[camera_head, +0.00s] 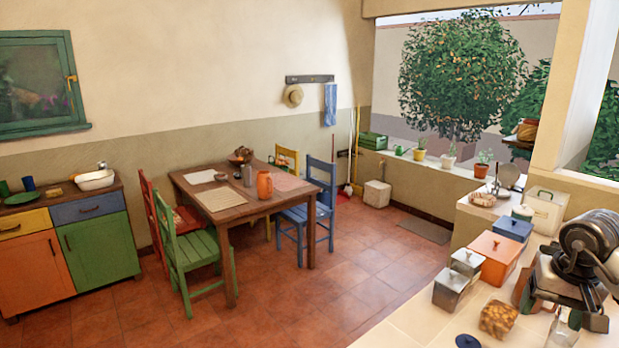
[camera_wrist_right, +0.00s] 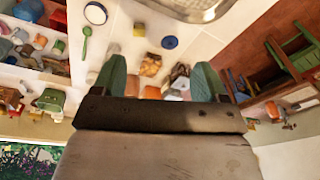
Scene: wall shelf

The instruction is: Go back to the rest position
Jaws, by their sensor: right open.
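My right gripper (camera_head: 549,306) hangs over the tiled counter at the lower right of the head view. In the right wrist view its two green fingers (camera_wrist_right: 160,78) are spread apart with nothing held between them. Counter items show beyond the fingers, at a distance. My left gripper is not in view.
On the counter (camera_head: 408,328), an orange box (camera_head: 495,257), a blue box (camera_head: 511,229), a grey tin (camera_head: 450,289) and a jar of brown pieces (camera_head: 498,320) stand near my right gripper. A wooden table (camera_head: 243,208) with chairs stands farther off. The floor (camera_head: 345,285) between is clear.

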